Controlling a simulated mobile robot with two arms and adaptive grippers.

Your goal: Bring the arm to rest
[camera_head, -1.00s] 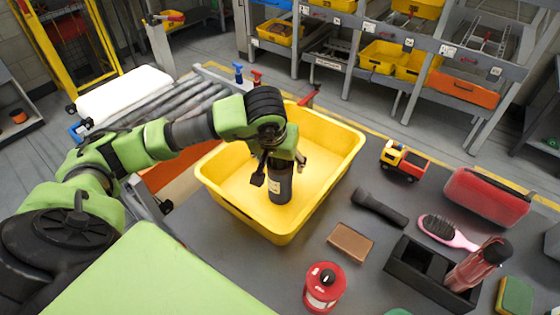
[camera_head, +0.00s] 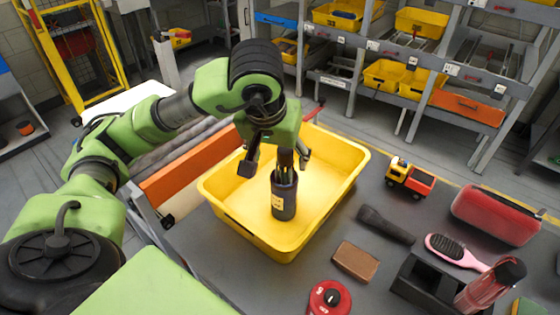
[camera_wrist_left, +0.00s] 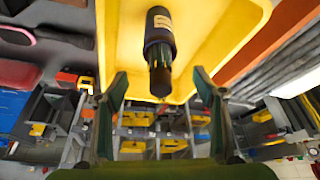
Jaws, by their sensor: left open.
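My left gripper (camera_head: 277,162) is open above the yellow tray (camera_head: 235,222), and its arm comes in from the left. A dark bottle-like container (camera_head: 284,200) with a pale yellow label stands upright in the tray below the gripper. In the left wrist view the two fingers (camera_wrist_left: 160,92) are spread wide. The container (camera_wrist_left: 160,45) shows beyond and between them, apart from both fingers, with the tray (camera_wrist_left: 215,40) around it. My right gripper is not in view.
On the grey table right of the tray are a toy truck (camera_head: 410,178), a black flashlight (camera_head: 386,225), a brown block (camera_head: 355,261), a red case (camera_head: 495,214), a pink hairbrush (camera_head: 456,251), a red tin (camera_head: 328,299) and a black holder (camera_head: 424,287). Shelves with yellow bins (camera_head: 385,75) stand behind.

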